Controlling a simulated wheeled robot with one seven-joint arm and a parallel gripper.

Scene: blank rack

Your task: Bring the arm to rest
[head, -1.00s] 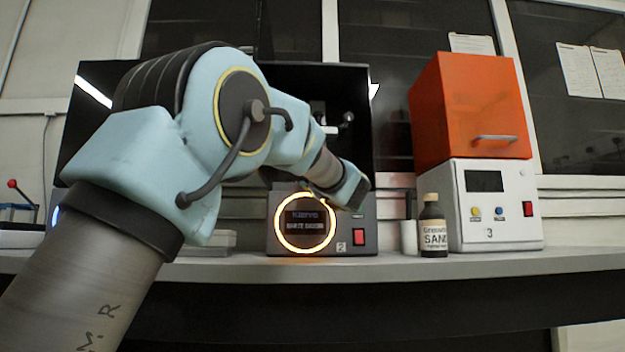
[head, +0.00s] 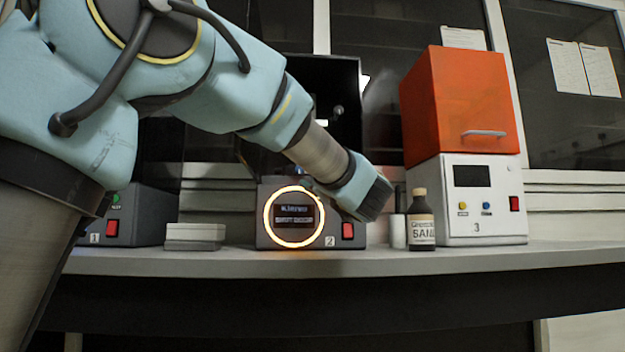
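My arm, pale blue and grey, crosses the left and middle of the head view. Its far end, with the dark block of my gripper (head: 374,199), hangs in front of the right part of station 2 (head: 335,241), above the bench. Its fingers cannot be made out, so I cannot tell whether it is open or shut, or whether it holds anything. Station 2 is a dark box with an orange glowing ring around a small screen and a red switch.
A brown bottle (head: 421,225) and a white cylinder (head: 398,232) stand right of station 2. White station 3 (head: 484,222) has an orange hood (head: 458,105). Station 1 (head: 140,222) and stacked grey slabs (head: 195,234) are at left. The bench's front strip (head: 330,262) is clear.

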